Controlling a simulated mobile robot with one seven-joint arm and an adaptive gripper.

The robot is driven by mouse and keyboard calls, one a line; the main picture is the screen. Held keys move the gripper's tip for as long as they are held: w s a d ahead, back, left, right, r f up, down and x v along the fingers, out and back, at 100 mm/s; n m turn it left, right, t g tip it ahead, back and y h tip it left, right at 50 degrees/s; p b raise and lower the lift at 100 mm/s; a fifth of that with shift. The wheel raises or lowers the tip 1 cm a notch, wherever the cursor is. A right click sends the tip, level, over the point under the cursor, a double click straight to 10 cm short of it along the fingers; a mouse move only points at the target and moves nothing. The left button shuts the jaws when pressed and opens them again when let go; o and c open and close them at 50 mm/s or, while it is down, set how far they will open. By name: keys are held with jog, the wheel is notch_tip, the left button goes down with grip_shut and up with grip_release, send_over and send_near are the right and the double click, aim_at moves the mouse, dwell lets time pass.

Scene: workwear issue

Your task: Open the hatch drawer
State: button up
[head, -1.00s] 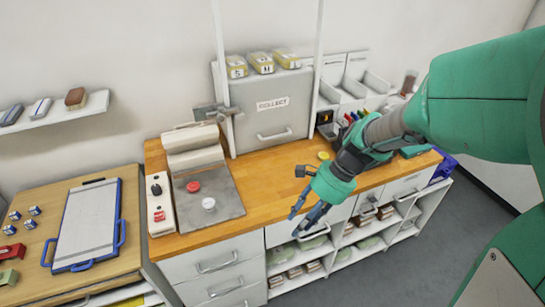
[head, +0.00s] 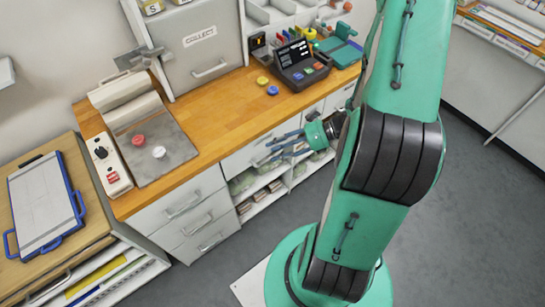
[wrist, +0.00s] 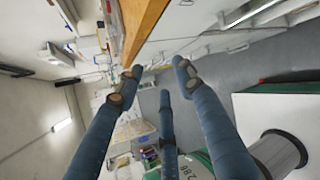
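No drawer bears a readable "hatch" label. A grey panel marked COLLECT (head: 200,36) stands shut at the back of the wooden counter, with a bar handle (head: 208,69) low on it. Below the counter, a white drawer front (head: 238,162) sits right of a stack of several shut drawers (head: 182,207). My gripper (head: 270,150) has blue fingers, spread apart and empty, in front of this right-hand drawer front. The fingers partly cover its handle, and I cannot tell whether they touch it. The wrist view also shows the spread fingers (wrist: 155,80).
The counter (head: 225,110) carries a grey plate with red and white knobs (head: 158,140), a dark keypad device (head: 300,65) and yellow and blue discs. Open shelves lie below the drawer. Grey floor is free in front.

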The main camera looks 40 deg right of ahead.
jog(key=s+d+f+m+t+h+p, duration=0.1)
jog(key=s+d+f+m+t+h, duration=0.1)
jog(key=d+f+m+t, duration=0.2)
jog(key=s+d+f+m+t+h+p, duration=0.1)
jog(key=s+d+f+m+t+h, duration=0.2)
jog(key=f+m, duration=0.8)
jog(key=shift+s+d+m+t, duration=0.4)
jog(key=shift+d+m, duration=0.3)
jog(key=shift+d, duration=0.15)
jog(key=shift+w+a, duration=0.1)
jog(key=shift+w, duration=0.1)
jog(key=b+x, duration=0.1)
jog(key=x, duration=1.2)
jog(key=shift+w+b, duration=0.3)
jog(key=shift+b, duration=0.05)
jog(key=shift+f, duration=0.1)
grip_shut()
